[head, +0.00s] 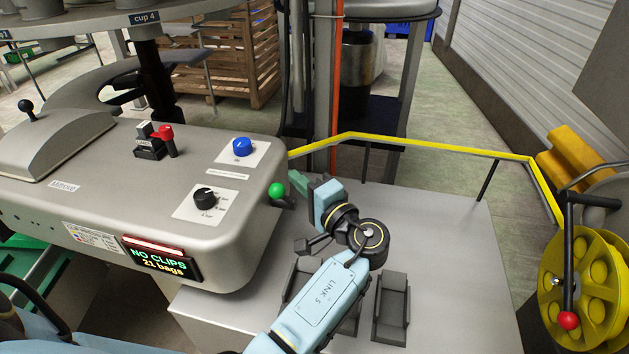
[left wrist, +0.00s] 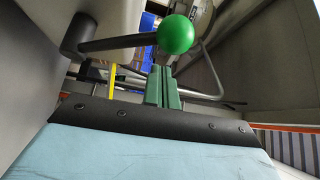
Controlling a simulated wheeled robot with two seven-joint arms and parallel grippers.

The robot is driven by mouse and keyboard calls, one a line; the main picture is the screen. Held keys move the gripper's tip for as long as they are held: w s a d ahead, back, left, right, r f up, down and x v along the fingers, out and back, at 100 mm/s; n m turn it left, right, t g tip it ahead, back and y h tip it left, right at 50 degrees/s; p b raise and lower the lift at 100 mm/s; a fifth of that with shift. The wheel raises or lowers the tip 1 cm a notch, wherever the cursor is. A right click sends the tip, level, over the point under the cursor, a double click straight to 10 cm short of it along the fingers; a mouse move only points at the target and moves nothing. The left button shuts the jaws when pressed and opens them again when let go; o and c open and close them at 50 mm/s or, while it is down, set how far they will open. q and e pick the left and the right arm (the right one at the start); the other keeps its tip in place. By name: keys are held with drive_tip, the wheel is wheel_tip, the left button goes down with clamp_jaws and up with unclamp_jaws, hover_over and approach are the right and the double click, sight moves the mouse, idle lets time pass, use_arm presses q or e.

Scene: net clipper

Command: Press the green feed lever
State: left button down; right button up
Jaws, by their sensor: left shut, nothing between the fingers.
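The green feed lever has a round green knob (head: 276,190) on a short dark rod, at the right end of the grey clipper housing (head: 110,200). In the left wrist view the knob (left wrist: 176,34) is large, on a dark rod that comes from the left. My left gripper (head: 297,181) is beside the knob, just right of it in the head view. Its green fingers (left wrist: 162,88) are shut and empty, and in the wrist view their tips lie just below the knob. I cannot tell whether they touch it. My right gripper is not in view.
The housing also carries a red-knobbed lever (head: 166,133), a blue button (head: 242,147), a black dial (head: 205,196) and a display (head: 161,260) reading "NO CLIPS 21 bags". A yellow rail (head: 430,147) edges the grey table (head: 450,255). A yellow reel (head: 592,285) stands at right.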

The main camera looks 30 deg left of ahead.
sight(279, 197)
use_arm(q)
drive_tip(key=shift+s, duration=1.05)
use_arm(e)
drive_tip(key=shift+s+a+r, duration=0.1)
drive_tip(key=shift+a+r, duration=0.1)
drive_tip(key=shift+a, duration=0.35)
use_arm(q)
drive_tip(key=shift+a+f, duration=0.1)
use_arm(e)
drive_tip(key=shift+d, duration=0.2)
use_arm(q)
drive_tip(key=shift+s, duration=0.1)
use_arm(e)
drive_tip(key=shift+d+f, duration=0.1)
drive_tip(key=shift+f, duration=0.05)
